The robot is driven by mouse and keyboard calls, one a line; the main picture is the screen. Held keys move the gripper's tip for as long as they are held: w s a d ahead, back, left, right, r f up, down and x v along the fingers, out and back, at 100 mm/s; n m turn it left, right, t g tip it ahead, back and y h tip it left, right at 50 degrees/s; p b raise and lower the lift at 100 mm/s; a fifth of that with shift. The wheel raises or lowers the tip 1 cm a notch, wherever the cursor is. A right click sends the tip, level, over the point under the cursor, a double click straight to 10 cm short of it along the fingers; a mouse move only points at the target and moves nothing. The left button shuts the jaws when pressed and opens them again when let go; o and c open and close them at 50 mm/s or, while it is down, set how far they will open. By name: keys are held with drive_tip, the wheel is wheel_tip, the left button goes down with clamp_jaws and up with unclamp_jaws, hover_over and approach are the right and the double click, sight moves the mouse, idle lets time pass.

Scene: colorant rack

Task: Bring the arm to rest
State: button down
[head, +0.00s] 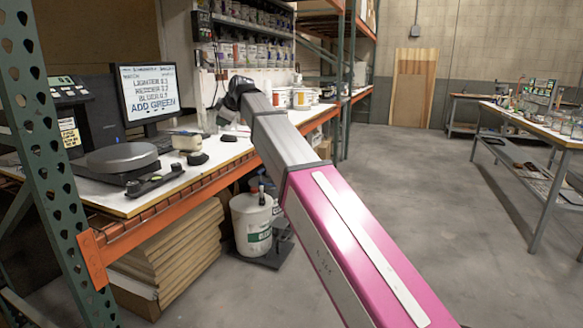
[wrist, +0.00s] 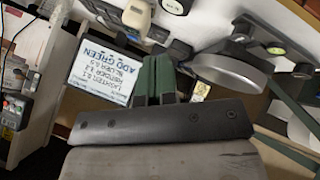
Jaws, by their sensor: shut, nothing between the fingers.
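My arm (head: 335,225), pink and grey, is stretched out from the lower right over the workbench. Its dark wrist end (head: 240,90) is above the bench, right of the monitor. In the wrist view my gripper (wrist: 154,68) shows two dark green fingers side by side behind a grey housing, shut with nothing between them. In the head view the fingers cannot be made out clearly.
The monitor (head: 149,91) reads "ADD GREEN". A scale with a round plate (head: 122,158) stands on the bench (head: 215,163). A green rack post (head: 45,120) is at left. A white bucket (head: 252,225) stands below. Floor (head: 430,210) is clear at right, before another table (head: 545,135).

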drive_tip(key=s+d+f+m+g+h, duration=0.1)
drive_tip(key=d+f+m, duration=0.2)
drive_tip(key=d+f, duration=0.65)
drive_tip(key=s+d+f+m+h, duration=0.25)
drive_tip(key=d+f, duration=0.45)
drive_tip(key=f, duration=0.5)
drive_tip(key=s+d+f+m+g+h, duration=0.1)
drive_tip(key=d+f+m, duration=0.3)
drive_tip(key=d+f, duration=0.55)
drive_tip(key=s+d+f+m+g+h, duration=0.1)
drive_tip(key=s+d+f+m, duration=0.3)
drive_tip(key=s+d+f, duration=0.5)
drive_tip(key=s+d+f+m+g+h, duration=0.1)
drive_tip(key=s+d+f+m+g, duration=0.2)
drive_tip(key=s+d+f, duration=0.6)
wheel_tip(320, 180, down, 5)
drive_tip(key=shift+s+r+m, duration=0.1)
drive_tip(key=shift+s+m, duration=0.75)
drive_tip(key=shift+m, duration=0.2)
